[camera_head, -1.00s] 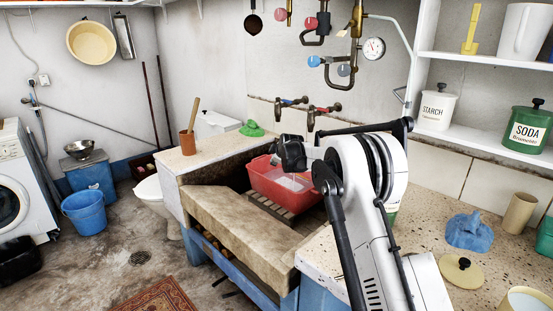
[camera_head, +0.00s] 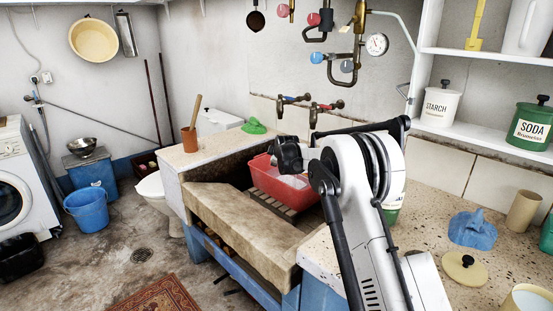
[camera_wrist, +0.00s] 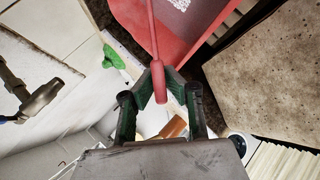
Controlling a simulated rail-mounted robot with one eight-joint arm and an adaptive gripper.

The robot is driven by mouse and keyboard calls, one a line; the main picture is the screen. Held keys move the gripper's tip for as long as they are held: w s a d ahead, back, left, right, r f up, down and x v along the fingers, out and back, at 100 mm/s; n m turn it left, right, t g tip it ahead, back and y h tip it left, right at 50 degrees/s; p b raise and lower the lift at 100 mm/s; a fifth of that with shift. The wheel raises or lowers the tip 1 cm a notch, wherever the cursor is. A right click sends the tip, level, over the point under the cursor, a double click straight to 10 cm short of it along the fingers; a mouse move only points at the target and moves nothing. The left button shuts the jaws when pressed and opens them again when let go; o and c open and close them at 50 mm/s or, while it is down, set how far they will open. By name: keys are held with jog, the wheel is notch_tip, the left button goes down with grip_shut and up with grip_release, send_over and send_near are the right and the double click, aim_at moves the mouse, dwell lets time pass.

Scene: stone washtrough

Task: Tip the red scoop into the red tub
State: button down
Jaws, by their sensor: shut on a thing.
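The red tub (camera_head: 268,180) sits in the stone trough on dark slats, with something whitish inside near its right end. It also shows across the top of the wrist view (camera_wrist: 210,45), with a white speckled patch in it. My gripper (camera_wrist: 158,84) is shut on the handle of the red scoop (camera_wrist: 156,45). The handle runs up and away from the fingers over the tub; the scoop's bowl and contents are not clear to see. In the head view my wrist is above the tub's right part, and my arm hides the fingers and scoop.
Brass taps (camera_head: 326,107) stick out of the wall behind the trough. A terracotta pot (camera_head: 189,139) and a green cloth (camera_head: 253,127) lie on the left ledge. The right counter holds a blue cloth-like lump (camera_head: 472,230), a cream lid (camera_head: 466,269) and a beige cup (camera_head: 523,210).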

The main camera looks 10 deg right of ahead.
jog(key=shift+a+f+n+h+b, duration=0.3)
jog(key=shift+a+f, duration=0.05)
jog(key=shift+f, duration=0.2)
dwell(0.4)
jog(key=shift+s+a+f+n+h+b, duration=0.1)
jog(key=shift+a+f+n+h+b, duration=0.25)
jog(key=shift+f, duration=0.2)
jog(key=shift+s+a+f+n+h+b, duration=0.15)
jog(key=shift+f+n+h+b, duration=0.15)
jog(key=shift+f+b, duration=0.2)
jog(key=shift+w+f, duration=0.1)
jog(key=shift+f, duration=0.05)
jog(key=shift+a+f+n+t+h+b, duration=0.2)
jog(key=shift+f+n+t+h+b, duration=0.35)
jog(key=shift+f+b, duration=0.45)
jog(key=shift+f+n+h+b, duration=0.3)
jog(key=shift+f+h+b, duration=0.3)
jog(key=shift+f, duration=0.2)
